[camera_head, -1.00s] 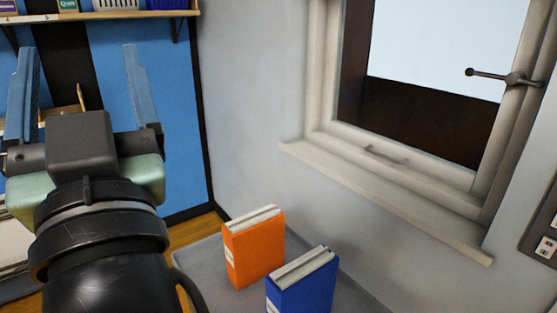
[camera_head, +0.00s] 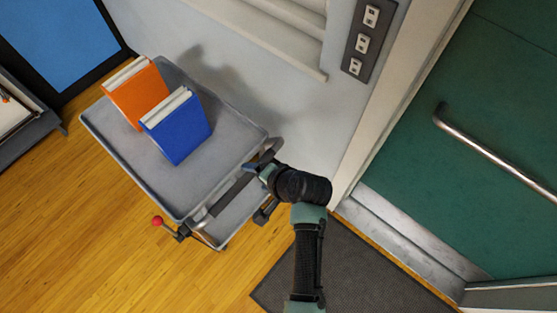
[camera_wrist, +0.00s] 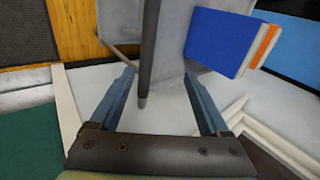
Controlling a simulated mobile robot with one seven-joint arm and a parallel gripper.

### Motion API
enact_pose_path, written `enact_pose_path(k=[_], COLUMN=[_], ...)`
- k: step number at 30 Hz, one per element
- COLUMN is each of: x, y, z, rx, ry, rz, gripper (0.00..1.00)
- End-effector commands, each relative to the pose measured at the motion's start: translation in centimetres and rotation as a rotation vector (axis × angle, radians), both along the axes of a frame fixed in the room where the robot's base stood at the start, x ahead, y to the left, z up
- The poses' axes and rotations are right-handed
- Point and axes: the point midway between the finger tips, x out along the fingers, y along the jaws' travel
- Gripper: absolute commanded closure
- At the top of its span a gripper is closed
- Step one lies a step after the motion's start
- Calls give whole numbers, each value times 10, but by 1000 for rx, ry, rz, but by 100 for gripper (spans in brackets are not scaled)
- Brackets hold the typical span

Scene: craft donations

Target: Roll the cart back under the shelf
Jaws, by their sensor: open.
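The grey cart (camera_head: 105,135) stands by the wall, with an orange binder (camera_head: 137,95) and a blue binder (camera_head: 178,130) upright on its top tray. Its dark handle bar (camera_head: 232,192) runs along the near end. A lever with a red knob (camera_head: 157,221) sticks out at the near left corner. My gripper (camera_head: 262,165) is at the right end of the handle. In the wrist view, my gripper (camera_wrist: 160,73) is open, with the handle bar (camera_wrist: 149,45) between its fingers, closer to the left one. Contact cannot be told. The shelf is out of view.
A green door (camera_head: 480,110) with a metal handle is at the right, with a dark mat (camera_head: 345,265) before it. A socket strip (camera_head: 365,35) is on the wall. Wooden floor (camera_head: 90,235) is clear left of the cart. A low grey unit (camera_head: 25,120) stands at far left.

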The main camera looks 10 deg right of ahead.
Motion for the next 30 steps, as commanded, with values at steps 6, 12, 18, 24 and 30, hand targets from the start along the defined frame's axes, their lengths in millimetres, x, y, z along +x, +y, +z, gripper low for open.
enact_pose_path(k=[6, 12, 18, 24, 30], x=[-15, -2, 14, 31, 46], y=[7, 15, 27, 40, 50], z=[-18, -43, -71, -96, -117], rx=[48, 45, 44, 43, 43], ry=[62, 58, 57, 57, 56], rz=[-15, -12, -10, -11, -12], gripper=[20, 20, 20, 20, 20])
